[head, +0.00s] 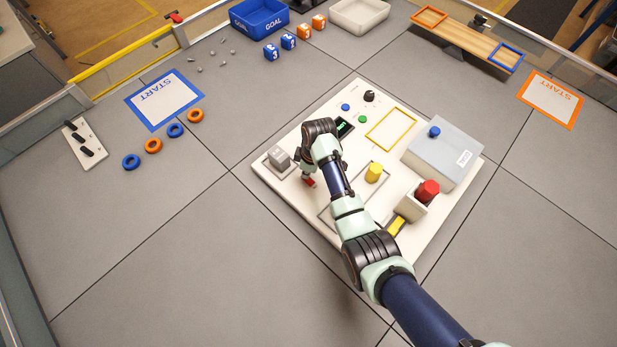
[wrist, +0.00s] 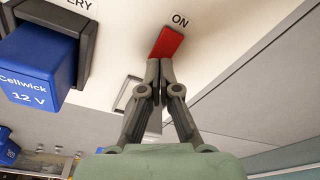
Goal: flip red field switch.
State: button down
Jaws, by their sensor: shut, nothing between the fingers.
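The red switch lever (wrist: 168,42) shows in the wrist view below a label reading ON, on a pale panel. It also shows in the head view as a small red piece (head: 309,181) on the left part of the white board (head: 270,178). My gripper (wrist: 160,66) is shut and empty, with its fingertips together at the lever's near end. They look touching or almost touching it. The arm hides most of my gripper in the head view. The fingers partly cover a framed plate behind them in the wrist view.
A blue 12 V battery block (wrist: 35,68) sits in a dark socket left of my fingers. Several rings lie left of the board on open floor.

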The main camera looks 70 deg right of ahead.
jog(key=shift+f+b, duration=0.4)
jog(key=shift+f, duration=0.3)
jog(key=shift+r, duration=0.1)
notch_tip(320, 180, up, 7)
jog(key=p, duration=0.7)
jog(key=shift+p, duration=0.3)
jog(key=shift+w, duration=0.1)
